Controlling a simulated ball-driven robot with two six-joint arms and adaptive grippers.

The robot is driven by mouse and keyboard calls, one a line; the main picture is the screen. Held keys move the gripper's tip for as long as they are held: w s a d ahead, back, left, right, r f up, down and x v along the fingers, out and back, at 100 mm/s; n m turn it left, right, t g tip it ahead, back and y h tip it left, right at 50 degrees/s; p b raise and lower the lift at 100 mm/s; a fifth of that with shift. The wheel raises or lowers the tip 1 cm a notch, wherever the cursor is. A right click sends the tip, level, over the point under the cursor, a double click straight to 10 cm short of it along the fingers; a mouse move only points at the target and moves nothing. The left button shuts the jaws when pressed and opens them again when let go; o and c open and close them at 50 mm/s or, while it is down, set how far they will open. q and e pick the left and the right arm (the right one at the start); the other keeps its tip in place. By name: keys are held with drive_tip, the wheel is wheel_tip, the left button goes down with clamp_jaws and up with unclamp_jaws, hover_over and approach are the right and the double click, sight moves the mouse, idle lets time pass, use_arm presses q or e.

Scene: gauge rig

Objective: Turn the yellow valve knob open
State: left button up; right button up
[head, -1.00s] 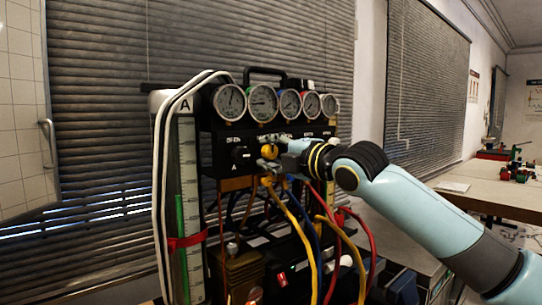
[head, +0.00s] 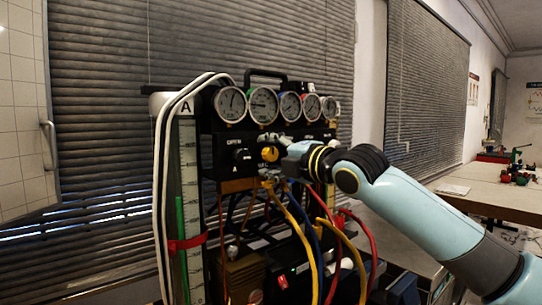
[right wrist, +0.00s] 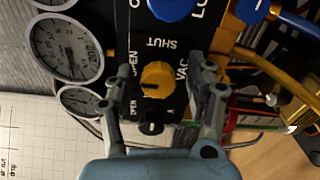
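The yellow valve knob (head: 269,154) is on the black front panel of the gauge rig (head: 228,140), below the gauges. In the right wrist view the yellow knob (right wrist: 157,79) has a dark line on it and lies between the words OPEN, SHUT and VAC. My right gripper (head: 268,155) is at the panel. Its fingers (right wrist: 158,75) show in the right wrist view on either side of the knob, with visible gaps, so it is open. I cannot tell how deep the fingertips reach. My left gripper is not in view.
A blue knob (right wrist: 172,6) is beside the yellow one, and a black knob (head: 242,155) is left of it in the head view. Yellow hoses (head: 292,220) and red hoses (head: 368,240) hang below the panel. A bench (head: 500,198) stands at the right.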

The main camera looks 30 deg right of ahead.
sight(274, 155)
drive_tip(key=s, duration=0.6)
drive_tip(key=shift+s+d, duration=0.2)
drive_tip(key=shift+d, duration=0.15)
drive_tip(key=shift+s, duration=0.55)
